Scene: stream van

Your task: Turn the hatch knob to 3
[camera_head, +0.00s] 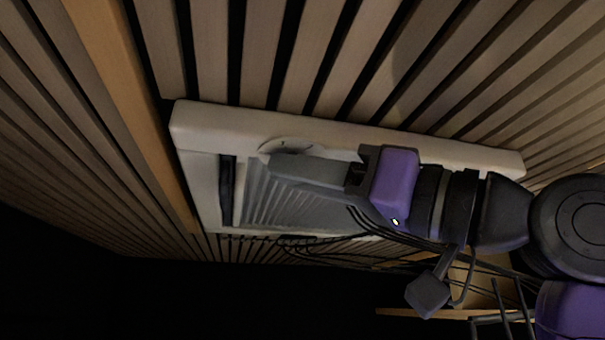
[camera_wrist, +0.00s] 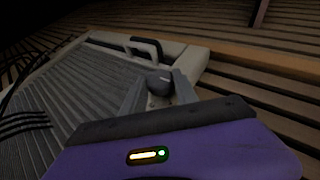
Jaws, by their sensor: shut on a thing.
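The white-framed hatch (camera_head: 345,133) is set in the slatted wooden ceiling. A round white dial plate (camera_head: 283,145) shows on the frame's near edge, partly covered by my gripper. The dark hatch knob (camera_wrist: 160,83) sits between my fingertips in the wrist view, with a light mark on its top. My gripper (camera_head: 272,167) reaches in from the right in the head view, its grey fingers at the dial. In the wrist view my gripper (camera_wrist: 157,92) is shut on the knob. The dial numbers are too small or hidden to read.
The ribbed grey hatch panel (camera_wrist: 75,95) fills the frame's inside. Wooden slats (camera_head: 340,50) surround the frame closely. Below the hatch it is dark, with a wooden shelf edge (camera_head: 400,312) at lower right.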

